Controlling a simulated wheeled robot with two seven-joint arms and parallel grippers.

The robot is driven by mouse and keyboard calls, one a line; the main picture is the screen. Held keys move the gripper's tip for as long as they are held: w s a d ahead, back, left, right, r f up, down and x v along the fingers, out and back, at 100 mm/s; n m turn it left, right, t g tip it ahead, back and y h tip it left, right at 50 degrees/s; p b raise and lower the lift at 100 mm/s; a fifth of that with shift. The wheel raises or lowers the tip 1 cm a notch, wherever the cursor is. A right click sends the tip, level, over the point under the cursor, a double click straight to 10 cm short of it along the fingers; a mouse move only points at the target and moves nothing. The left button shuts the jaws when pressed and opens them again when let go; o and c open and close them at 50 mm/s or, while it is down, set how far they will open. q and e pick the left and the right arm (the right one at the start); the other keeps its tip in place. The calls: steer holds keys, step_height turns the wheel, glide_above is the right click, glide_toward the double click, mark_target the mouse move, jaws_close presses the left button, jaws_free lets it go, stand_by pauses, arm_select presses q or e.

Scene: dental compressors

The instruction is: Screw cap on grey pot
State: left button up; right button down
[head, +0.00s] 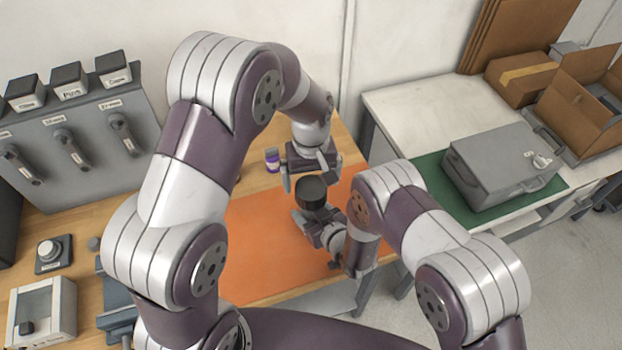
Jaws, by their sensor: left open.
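A black round cap (311,189) shows above the orange mat, near the middle of the view. My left gripper (310,179) points down just above and behind it, with its fingers apart. I cannot tell whether it touches the cap. My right gripper (319,220) lies low, directly beneath the black cap, with its fingers around that spot. The grey pot is not clearly visible; the cap and the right gripper cover the place below. I cannot tell whether the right fingers are closed on it, or how the cap sits.
The orange mat (262,240) lies on a wooden bench, mostly clear. A small purple-and-white bottle (272,160) stands behind it. A grey lever panel (85,140) is at left. A grey case (500,165) sits on a green mat at right, near cardboard boxes (520,78).

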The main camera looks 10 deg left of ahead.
mark_target(311, 187)
arm_select(q)
step_height(311, 187, up, 4)
steer(key=shift+f+n, duration=0.25)
steer(key=shift+n, duration=0.55)
steer(key=shift+c, duration=0.3)
steer(key=shift+f, duration=4)
steer(key=c, duration=1)
steer(key=o, duration=1.1)
steer(key=shift+c, duration=0.2)
steer(key=shift+r, duration=0.1)
